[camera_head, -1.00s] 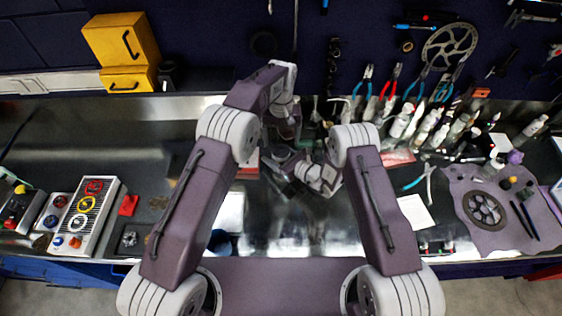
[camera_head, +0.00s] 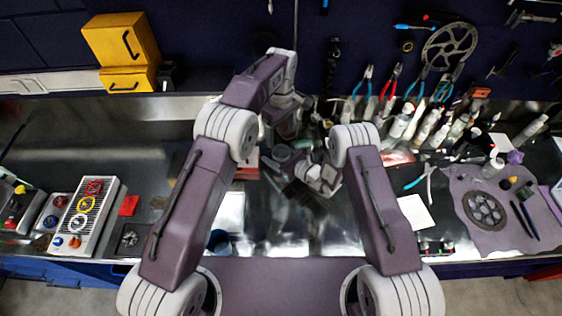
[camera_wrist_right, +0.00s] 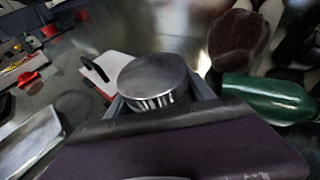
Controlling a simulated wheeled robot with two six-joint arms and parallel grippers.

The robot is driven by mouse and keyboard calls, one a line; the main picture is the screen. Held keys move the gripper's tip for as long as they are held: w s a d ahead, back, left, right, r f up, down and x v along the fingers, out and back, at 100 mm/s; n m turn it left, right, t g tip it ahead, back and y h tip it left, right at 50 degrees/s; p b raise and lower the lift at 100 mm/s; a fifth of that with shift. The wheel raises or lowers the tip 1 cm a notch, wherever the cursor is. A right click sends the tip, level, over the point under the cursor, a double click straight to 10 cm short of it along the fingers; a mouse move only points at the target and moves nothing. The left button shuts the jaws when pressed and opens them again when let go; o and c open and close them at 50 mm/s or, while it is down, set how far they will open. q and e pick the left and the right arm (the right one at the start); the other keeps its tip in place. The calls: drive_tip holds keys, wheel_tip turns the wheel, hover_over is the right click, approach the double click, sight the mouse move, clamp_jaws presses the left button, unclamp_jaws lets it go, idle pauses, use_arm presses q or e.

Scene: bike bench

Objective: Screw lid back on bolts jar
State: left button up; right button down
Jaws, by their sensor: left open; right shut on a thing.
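My right gripper (camera_wrist_right: 155,100) is shut on the bolts jar (camera_wrist_right: 157,100), seen from above in the right wrist view. A flat, round grey metal lid (camera_wrist_right: 152,74) tops the held piece, with a bright ribbed side below it. Whether the lid is threaded on or only resting cannot be told. In the head view the round grey top (camera_head: 281,152) shows small and dark beside my right gripper (camera_head: 297,168). My left gripper (camera_head: 287,128) is open, above and behind the round top, apart from it; its fingertips are hard to make out.
A green bottle (camera_wrist_right: 268,99) lies close to the right of my right gripper. Several bottles and pliers (camera_head: 430,125) crowd the back right. A purple mat (camera_head: 490,208) with parts lies far right. A white sheet (camera_head: 415,213) lies nearby; the bench's left middle is mostly clear.

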sight(281, 151)
use_arm(q)
wheel_tip(281, 151, down, 8)
drive_tip(key=shift+r, duration=0.1)
idle(0.4)
drive_tip(key=c, duration=1.5)
drive_tip(key=shift+o, duration=0.2)
drive_tip(key=m, duration=0.6)
drive_tip(key=shift+m, duration=0.3)
drive_tip(key=o, duration=1.5)
drive_tip(key=shift+o, duration=0.2)
